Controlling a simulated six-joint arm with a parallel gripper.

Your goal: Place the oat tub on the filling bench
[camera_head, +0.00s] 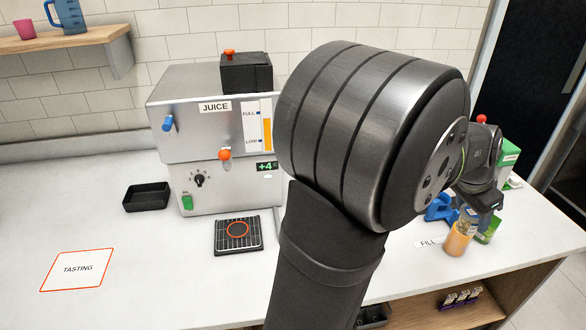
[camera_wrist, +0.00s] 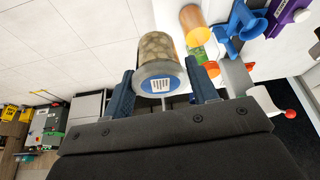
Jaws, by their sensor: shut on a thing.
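The oat tub (camera_wrist: 158,46) is a clear cylinder with beige oats inside and a blue labelled end. My gripper (camera_wrist: 161,72) is shut on it in the wrist view, one dark blue finger on each side of the blue end. In the head view my gripper (camera_head: 484,203) is at the right end of the white counter, above the filling bench area by the FILL label (camera_head: 428,243). The tub (camera_head: 469,216) shows small below the gripper, overlapping an orange container (camera_head: 457,242). I cannot tell whether the tub touches the counter.
A blue holder (camera_head: 439,208), a green pack (camera_head: 488,230) and a green-and-white carton (camera_head: 508,158) crowd the area around the gripper. The juicer (camera_head: 205,130), its drip grille (camera_head: 238,247) and a black tray (camera_head: 147,196) stand left. The TASTING mat (camera_head: 78,269) is empty.

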